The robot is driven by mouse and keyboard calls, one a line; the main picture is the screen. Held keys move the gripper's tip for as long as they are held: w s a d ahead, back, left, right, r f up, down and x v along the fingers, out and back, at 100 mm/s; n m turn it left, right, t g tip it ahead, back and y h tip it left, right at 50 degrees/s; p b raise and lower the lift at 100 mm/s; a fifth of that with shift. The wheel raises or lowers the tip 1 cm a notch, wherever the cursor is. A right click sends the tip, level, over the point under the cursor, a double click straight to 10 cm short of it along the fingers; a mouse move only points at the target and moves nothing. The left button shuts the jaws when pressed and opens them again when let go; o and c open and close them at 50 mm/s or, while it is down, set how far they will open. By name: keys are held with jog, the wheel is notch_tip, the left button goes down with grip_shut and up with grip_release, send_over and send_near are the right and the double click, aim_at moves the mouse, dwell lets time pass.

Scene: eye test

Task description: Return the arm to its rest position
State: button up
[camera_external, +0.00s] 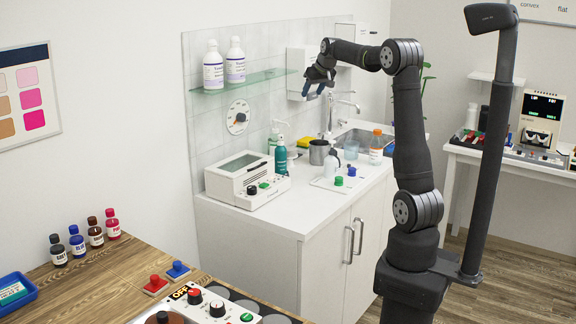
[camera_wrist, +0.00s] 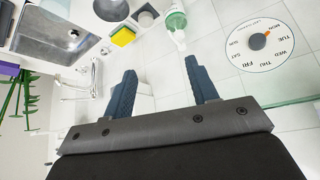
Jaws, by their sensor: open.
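My gripper (camera_external: 319,88) is raised above the white counter in the external view, in front of the tiled wall and beside the glass shelf. In the wrist view my gripper (camera_wrist: 163,88) shows two dark blue fingers spread apart with nothing between them. My arm is raised from its base at the right of the counter and bends at the top, reaching left toward the wall. The gripper appears apart from the counter items below it.
The counter (camera_external: 283,222) holds a white device (camera_external: 246,180), a teal bottle (camera_external: 281,157), a metal cup (camera_external: 319,151) and a sink (camera_external: 362,140). A glass shelf (camera_external: 262,78) with two white bottles and a round dial (camera_wrist: 258,43) are on the wall. A wooden table (camera_external: 110,280) is at front left.

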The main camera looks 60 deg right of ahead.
jog(key=w+a+r+n+y, duration=0.1)
jog(key=w+a+r, duration=0.1)
jog(key=a, duration=0.8)
jog(key=w+a+r+n+y, duration=0.1)
jog(key=w+a+r+n, duration=0.1)
jog(key=a, duration=0.9)
jog(key=shift+w+r+n, duration=0.3)
jog(key=shift+w+r, duration=0.55)
jog(key=shift+w, duration=0.15)
jog(key=s+d+f+m+h, duration=0.1)
jog(key=s+d+f, duration=0.1)
jog(key=d, duration=0.7)
jog(key=s+d+f+m+h, duration=0.1)
jog(key=s+d+f+m, duration=0.1)
jog(key=d, duration=0.8)
jog(key=shift+s+d+f, duration=0.25)
jog(key=shift+s+f, duration=0.4)
